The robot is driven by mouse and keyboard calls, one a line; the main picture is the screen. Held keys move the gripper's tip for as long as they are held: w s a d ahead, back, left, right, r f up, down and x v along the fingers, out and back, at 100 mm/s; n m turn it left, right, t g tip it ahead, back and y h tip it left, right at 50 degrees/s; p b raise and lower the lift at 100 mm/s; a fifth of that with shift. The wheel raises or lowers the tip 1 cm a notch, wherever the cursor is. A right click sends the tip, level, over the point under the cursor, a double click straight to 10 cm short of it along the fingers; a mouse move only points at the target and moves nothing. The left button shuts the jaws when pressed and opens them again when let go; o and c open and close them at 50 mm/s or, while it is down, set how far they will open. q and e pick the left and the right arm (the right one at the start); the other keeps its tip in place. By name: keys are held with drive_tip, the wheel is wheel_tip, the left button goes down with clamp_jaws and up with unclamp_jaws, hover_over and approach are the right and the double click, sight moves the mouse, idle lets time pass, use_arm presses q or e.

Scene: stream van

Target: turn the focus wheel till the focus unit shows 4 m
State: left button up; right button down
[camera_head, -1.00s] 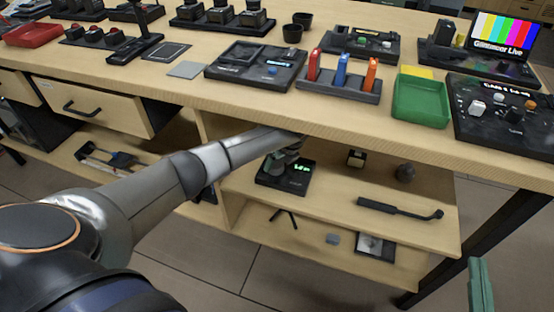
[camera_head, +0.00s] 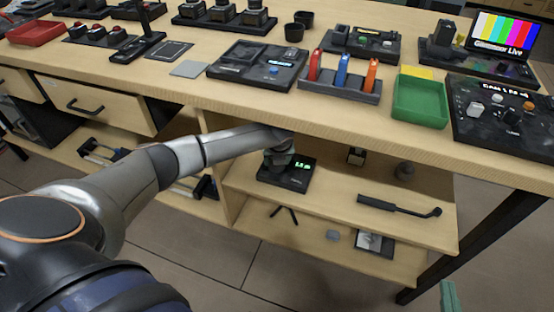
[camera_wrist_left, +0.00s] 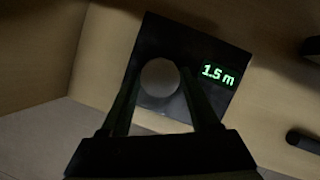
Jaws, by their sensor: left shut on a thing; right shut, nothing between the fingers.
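The focus unit (camera_head: 298,181) is a dark box on the upper shelf under the table top. Its green display (camera_wrist_left: 218,74) reads 1.5 m in the left wrist view. The round grey focus wheel (camera_wrist_left: 160,78) sits on the unit beside the display. My left gripper (camera_wrist_left: 160,90) is shut on the wheel, one finger on each side. In the head view my left arm reaches under the table edge, and the gripper hides most of the wheel. My right gripper (camera_head: 450,297) shows only as a greenish piece at the bottom right, shut and away from the unit.
The table top overhangs the shelf. A small dark block (camera_head: 356,156), a dark rounded object (camera_head: 404,170) and a black handle bar (camera_head: 398,207) are on the same shelf. A wooden divider (camera_head: 229,184) stands left of the unit. The floor in front is clear.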

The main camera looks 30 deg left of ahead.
sight(277, 174)
idle(0.3)
use_arm(q)
drive_tip(key=o, duration=1.4)
drive_tip(key=shift+c, duration=0.2)
drive_tip(key=shift+r, duration=0.1)
drive_tip(key=shift+d+r, duration=0.1)
drive_tip(key=shift+r, duration=0.1)
drive_tip(key=s+d+p, duration=0.1)
drive_tip(key=s+d, duration=0.1)
drive_tip(key=s, duration=0.1)
drive_tip(key=shift+s+d+r+p, duration=0.3)
drive_tip(key=shift+d+r+p, duration=0.05)
drive_tip(key=s+d, duration=0.1)
drive_tip(key=s, duration=0.1)
drive_tip(key=s+d, duration=0.2)
drive_tip(key=shift+d+p, duration=0.15)
drive_tip(key=shift+p, duration=0.25)
drive_tip(key=shift+s+d+f, duration=0.1)
drive_tip(key=shift+s+d, duration=0.75)
drive_tip(key=shift+s, duration=0.2)
use_arm(e)
drive_tip(key=s+f+m+g+h, duration=0.1)
drive_tip(key=s+f+g, duration=0.5)
drive_tip(key=f, duration=0.5)
drive_tip(key=shift+s+a+f, duration=0.2)
drive_tip(key=shift+s+f, duration=0.2)
drive_tip(key=shift+s, duration=0.2)
